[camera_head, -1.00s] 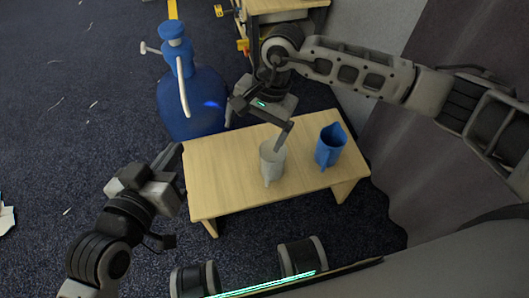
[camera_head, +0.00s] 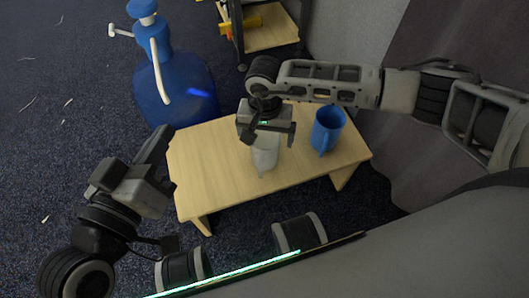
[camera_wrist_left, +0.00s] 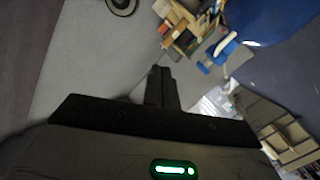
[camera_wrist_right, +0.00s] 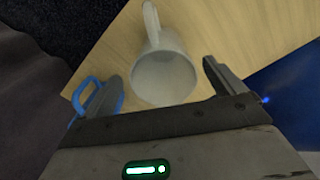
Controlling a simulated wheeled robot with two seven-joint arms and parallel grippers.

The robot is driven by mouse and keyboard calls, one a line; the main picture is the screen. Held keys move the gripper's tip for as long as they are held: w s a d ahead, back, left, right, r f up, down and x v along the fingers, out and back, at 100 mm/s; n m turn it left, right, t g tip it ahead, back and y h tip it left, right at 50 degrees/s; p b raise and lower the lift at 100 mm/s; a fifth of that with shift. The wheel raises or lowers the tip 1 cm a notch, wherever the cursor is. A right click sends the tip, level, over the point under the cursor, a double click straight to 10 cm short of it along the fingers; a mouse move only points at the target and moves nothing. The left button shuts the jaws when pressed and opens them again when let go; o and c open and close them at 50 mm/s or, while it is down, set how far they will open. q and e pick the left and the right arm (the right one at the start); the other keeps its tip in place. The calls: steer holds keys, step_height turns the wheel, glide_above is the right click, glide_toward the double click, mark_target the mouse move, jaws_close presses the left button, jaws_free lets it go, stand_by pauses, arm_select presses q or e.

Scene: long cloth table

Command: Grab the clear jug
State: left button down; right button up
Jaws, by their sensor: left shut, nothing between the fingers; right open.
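The clear jug (camera_head: 265,158) is pale and translucent and stands upright on the small wooden table. My right gripper (camera_head: 267,135) is over it from behind and hides its upper part. In the right wrist view, the jug's open mouth (camera_wrist_right: 163,77) lies between and ahead of the open fingers, with its handle (camera_wrist_right: 151,22) on the far side. I cannot tell whether the fingers touch it. My left gripper (camera_head: 156,146) is shut and empty, off the table's left edge. It also shows shut in the left wrist view (camera_wrist_left: 160,85).
A blue jug (camera_head: 327,131) stands on the wooden table (camera_head: 215,160), right of the clear jug and close to my right gripper's finger. A large blue bottle-shaped object (camera_head: 175,90) stands behind the table's left end. The table's left part is bare.

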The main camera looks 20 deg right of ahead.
mark_target(265, 144)
step_height(265, 144, down, 3)
steer(key=shift+w+f+b, duration=0.15)
steer(key=shift+b, duration=0.55)
steer(key=shift+f, duration=0.65)
arm_select(q)
steer(key=r+t, duration=0.1)
steer(key=w+r+m+t, duration=0.1)
steer(key=shift+w+a+r+h, duration=0.15)
steer(key=shift+w+r+h, duration=0.05)
steer(key=shift+r+h, duration=0.2)
arm_select(e)
steer(key=shift+c, duration=0.2)
steer(key=c, duration=1)
arm_select(q)
steer(key=shift+f, duration=0.1)
arm_select(e)
steer(key=shift+r, duration=0.15)
